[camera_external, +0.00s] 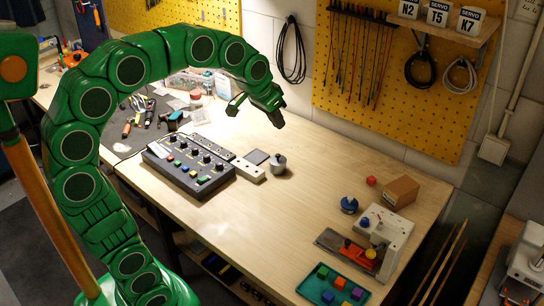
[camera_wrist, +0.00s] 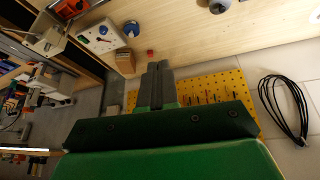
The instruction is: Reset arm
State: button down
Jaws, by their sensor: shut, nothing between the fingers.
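My green arm curves up over the left part of the wooden bench (camera_external: 300,190). My gripper (camera_external: 277,118) hangs in the air above the bench's back edge, well above the surface and touching nothing that I can see. In the wrist view, my gripper's dark fingers (camera_wrist: 157,72) are together with nothing between them.
A white machine (camera_external: 383,240), a cardboard box (camera_external: 400,191) and a green tray (camera_external: 315,290) of coloured blocks are at right. The bench middle is clear.

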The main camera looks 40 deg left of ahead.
notch_tip(320, 180, up, 3)
jog(key=s+a+m+y, duration=0.1)
jog(key=s+a+m, duration=0.1)
jog(key=s, duration=0.1)
jog(key=s+a+f+n+g, duration=0.2)
jog(key=s+f+g, duration=0.1)
jog(key=s+f, duration=0.7)
jog(key=s+a+f+n+g, duration=0.2)
jog(key=s+f, duration=0.8)
jog(key=s, duration=0.7)
jog(key=shift+a+f+g+y, duration=0.15)
jog(key=shift+a+g+y, duration=0.15)
jog(key=shift+a+g, duration=0.45)
jog(key=c, duration=1.8)
grip_release()
jog(key=shift+d, duration=0.15)
jog(key=shift+c, duration=0.2)
